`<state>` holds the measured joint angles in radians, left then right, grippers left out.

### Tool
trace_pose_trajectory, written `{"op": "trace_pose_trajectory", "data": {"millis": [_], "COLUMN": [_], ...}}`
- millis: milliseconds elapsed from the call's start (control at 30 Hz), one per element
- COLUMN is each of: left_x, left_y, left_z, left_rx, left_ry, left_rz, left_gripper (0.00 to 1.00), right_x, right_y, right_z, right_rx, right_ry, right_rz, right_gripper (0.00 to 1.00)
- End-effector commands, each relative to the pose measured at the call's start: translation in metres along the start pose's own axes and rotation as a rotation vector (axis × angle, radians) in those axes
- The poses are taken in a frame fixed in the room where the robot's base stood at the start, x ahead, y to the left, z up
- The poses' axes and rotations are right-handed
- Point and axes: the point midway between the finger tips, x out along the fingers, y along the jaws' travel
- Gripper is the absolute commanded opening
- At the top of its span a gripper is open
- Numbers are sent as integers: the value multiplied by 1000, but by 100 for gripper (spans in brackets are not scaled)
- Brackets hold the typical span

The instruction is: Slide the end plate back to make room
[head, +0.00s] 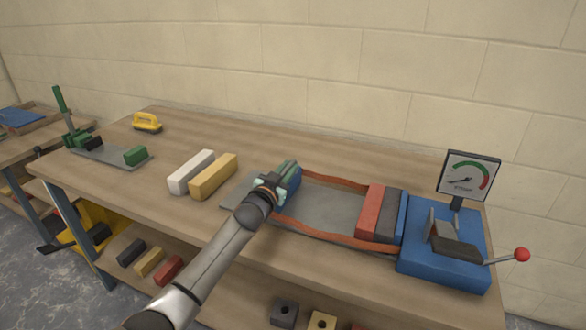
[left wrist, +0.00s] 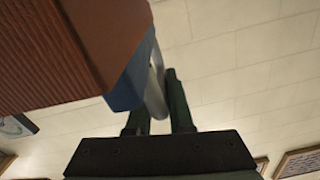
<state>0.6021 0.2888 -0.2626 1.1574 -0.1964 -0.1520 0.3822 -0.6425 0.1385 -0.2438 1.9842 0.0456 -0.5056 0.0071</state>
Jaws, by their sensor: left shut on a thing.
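In the left wrist view a grey bar (left wrist: 156,88) runs between the fingers of the gripper (left wrist: 158,108), beside a blue edge (left wrist: 128,92). A red block (head: 370,210) and a dark block (head: 391,214) stand at the bed's right end. Bare bed lies between them and the end plate. My right gripper is not in view.
Orange-red side rails (head: 335,180) flank the bed. A blue base (head: 440,255) with a gauge (head: 468,177) and red-knobbed lever (head: 521,254) stands right. White (head: 191,171) and tan (head: 214,176) bars lie left of the bed. A wall is behind the bench.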

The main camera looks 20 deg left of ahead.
Motion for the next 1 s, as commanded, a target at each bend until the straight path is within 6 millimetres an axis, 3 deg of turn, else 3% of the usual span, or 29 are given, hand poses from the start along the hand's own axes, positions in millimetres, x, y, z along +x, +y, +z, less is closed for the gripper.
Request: {"op": "trace_pose_trajectory", "data": {"millis": [300, 833, 867, 1000], "left_x": [0, 0, 0, 0], "left_y": [-20, -23, -23, -22], "left_z": [4, 6, 6, 5], "left_rx": [7, 4, 4, 3], "left_ry": [-2, -3, -3, -2], "left_rz": [-2, -1, -1, 0], "left_gripper": [0, 0, 22, 37], "right_x": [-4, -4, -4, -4], "right_y": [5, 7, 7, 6], "right_z": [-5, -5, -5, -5], "right_rx": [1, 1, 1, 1], "right_ry": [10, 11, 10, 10], "right_rz": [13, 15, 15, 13], "right_gripper": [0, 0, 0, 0]}}
